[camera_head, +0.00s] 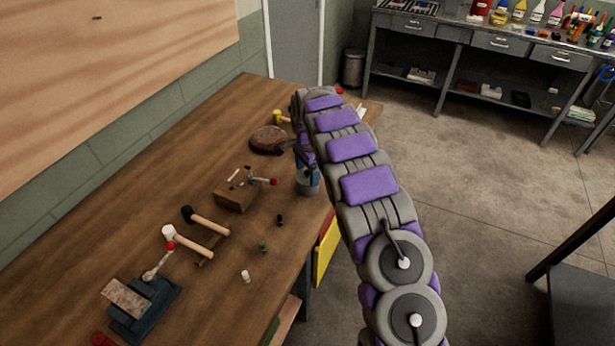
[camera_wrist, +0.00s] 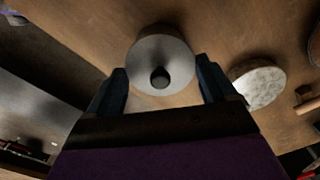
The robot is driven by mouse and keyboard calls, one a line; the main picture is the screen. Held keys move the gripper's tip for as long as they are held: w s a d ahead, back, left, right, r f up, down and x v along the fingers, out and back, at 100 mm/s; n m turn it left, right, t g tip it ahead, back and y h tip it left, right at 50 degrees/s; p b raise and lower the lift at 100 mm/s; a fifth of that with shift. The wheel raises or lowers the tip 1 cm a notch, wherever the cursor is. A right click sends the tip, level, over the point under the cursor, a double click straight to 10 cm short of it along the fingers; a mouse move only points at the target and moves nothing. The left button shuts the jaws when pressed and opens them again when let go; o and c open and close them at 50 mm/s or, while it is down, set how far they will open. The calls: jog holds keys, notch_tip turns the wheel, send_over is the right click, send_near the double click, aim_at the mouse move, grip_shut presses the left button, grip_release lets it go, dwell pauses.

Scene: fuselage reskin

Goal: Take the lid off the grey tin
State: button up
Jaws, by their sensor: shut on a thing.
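The grey tin (camera_head: 308,187) stands on the wooden table near its right edge, under the end of my arm. In the wrist view a round grey lid (camera_wrist: 160,52) with a small dark knob (camera_wrist: 160,78) lies between the two fingers of my gripper (camera_wrist: 161,88). The fingers are at its left and right sides, and my gripper is shut on it. In the head view my gripper (camera_head: 306,168) is at the tin's top and hides part of it. I cannot tell whether the lid still touches the tin.
A pale mottled disc (camera_wrist: 259,86) is right of the lid; I cannot tell what it is. A wooden block (camera_head: 236,196) with a red-tipped lever, a brown pad (camera_head: 269,139), mallets (camera_head: 190,242) and a blue clamp (camera_head: 145,305) are on the table (camera_head: 110,240). Small bottles stand nearer the front.

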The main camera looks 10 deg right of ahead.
jog(key=shift+c, duration=0.7)
jog(key=shift+r, duration=0.1)
